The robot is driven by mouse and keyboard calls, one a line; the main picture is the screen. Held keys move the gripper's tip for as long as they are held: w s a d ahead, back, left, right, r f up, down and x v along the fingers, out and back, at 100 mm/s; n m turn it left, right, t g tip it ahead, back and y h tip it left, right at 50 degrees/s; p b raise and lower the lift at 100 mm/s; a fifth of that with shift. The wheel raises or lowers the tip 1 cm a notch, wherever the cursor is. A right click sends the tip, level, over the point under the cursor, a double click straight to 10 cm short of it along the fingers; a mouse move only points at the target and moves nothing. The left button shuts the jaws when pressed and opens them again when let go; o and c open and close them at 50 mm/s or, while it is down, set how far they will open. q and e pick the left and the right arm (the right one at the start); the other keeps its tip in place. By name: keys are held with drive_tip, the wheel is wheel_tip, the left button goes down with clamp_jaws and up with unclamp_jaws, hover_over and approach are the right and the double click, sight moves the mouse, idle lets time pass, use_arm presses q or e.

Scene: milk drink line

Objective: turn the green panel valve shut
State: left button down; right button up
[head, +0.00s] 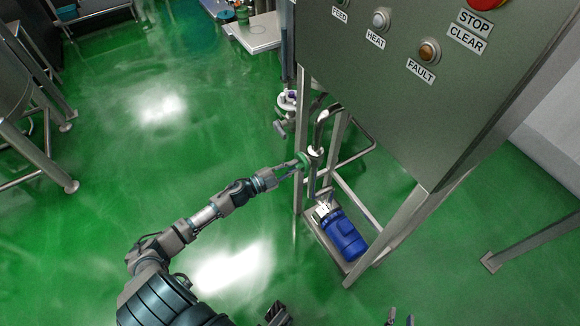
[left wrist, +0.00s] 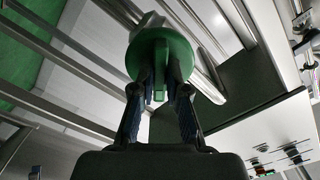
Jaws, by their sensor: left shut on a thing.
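The green panel valve (head: 304,159) sits on the steel pipe under the control panel, at the middle of the head view. In the left wrist view its round green handle (left wrist: 176,50) fills the upper middle, with a raised rib between my fingers. My left gripper (head: 298,166) reaches it from the left. In the left wrist view the gripper's two dark fingers (left wrist: 160,92) are closed on the rib, one on each side. My right gripper (head: 401,319) shows only its fingertips at the bottom edge of the head view, spread apart with nothing between them.
The control panel (head: 400,100) with FEED, HEAT and FAULT lamps and a red STOP button (head: 487,2) overhangs the valve. A blue motor (head: 342,234) sits below within the steel frame (head: 390,237). Green floor (head: 150,180) is open to the left.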

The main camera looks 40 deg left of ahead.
use_arm(q)
drive_tip(key=shift+d+m, duration=0.15)
drive_tip(key=shift+m, duration=1.9)
drive_tip(key=shift+d+m, duration=0.1)
drive_tip(key=shift+m, duration=1.95)
use_arm(e)
drive_tip(key=shift+s+d+f+g, duration=0.15)
drive_tip(key=shift+s+f+g, duration=0.5)
drive_tip(key=shift+f, duration=0.1)
use_arm(q)
drive_tip(key=shift+s+f, duration=0.1)
drive_tip(key=shift+f, duration=0.1)
drive_tip(key=c, duration=1.2)
unclamp_jaws()
drive_tip(key=shift+d, duration=0.1)
drive_tip(key=shift+r, duration=0.15)
use_arm(e)
drive_tip(key=shift+d, duration=0.25)
drive_tip(key=shift+d, duration=0.1)
